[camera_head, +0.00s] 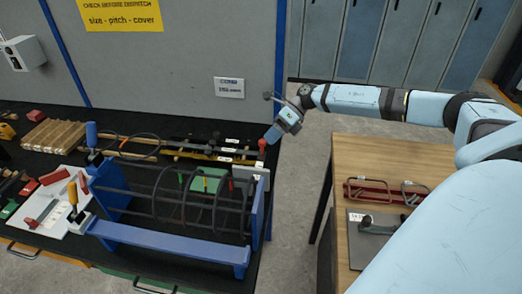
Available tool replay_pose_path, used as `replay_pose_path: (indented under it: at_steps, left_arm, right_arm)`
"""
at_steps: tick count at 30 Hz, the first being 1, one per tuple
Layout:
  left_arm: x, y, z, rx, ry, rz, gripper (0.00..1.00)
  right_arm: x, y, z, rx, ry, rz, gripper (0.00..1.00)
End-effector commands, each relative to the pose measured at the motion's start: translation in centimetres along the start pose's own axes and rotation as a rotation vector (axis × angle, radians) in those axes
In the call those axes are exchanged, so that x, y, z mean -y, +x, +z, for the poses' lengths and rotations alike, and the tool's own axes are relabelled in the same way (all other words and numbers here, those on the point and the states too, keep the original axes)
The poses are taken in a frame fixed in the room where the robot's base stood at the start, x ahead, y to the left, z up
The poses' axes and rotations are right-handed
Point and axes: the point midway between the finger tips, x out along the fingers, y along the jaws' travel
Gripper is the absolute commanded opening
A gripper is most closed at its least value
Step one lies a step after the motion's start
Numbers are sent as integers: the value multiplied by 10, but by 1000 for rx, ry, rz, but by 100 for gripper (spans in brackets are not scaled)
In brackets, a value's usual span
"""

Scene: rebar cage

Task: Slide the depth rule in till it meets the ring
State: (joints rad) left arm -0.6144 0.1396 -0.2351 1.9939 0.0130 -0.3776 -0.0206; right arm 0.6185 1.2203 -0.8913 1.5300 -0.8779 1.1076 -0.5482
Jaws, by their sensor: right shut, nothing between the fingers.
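The rebar cage (188,200), with dark round rings and long bars, lies in a blue stand (170,241) on the black bench. A red-topped piece (262,146) stands above a pale grey block (250,172) at the cage's right end; I cannot tell whether it is the depth rule. No gap between a rule and a ring can be made out. My right gripper (273,134) is shut and empty, just above and right of the red top; contact cannot be told. My left gripper is out of view.
A white board (52,215) with red and yellow-handled tools lies left of the stand. Wooden strips (55,135) and long dark bars lie behind. A wooden table (385,155) with a red tray (372,192) stands at right, across a floor gap. A grey panel rises behind the bench.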

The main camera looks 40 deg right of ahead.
Motion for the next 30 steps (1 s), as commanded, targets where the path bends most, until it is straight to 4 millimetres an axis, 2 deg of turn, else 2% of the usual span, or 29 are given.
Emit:
replay_pose_path:
  at_steps: [11, 30]
  left_arm:
    - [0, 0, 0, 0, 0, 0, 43]
    - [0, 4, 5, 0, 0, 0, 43]
  right_arm:
    - [0, 0, 0, -3, 0, 3, 0]
    - [9, -27, 21, -1, 0, 2, 0]
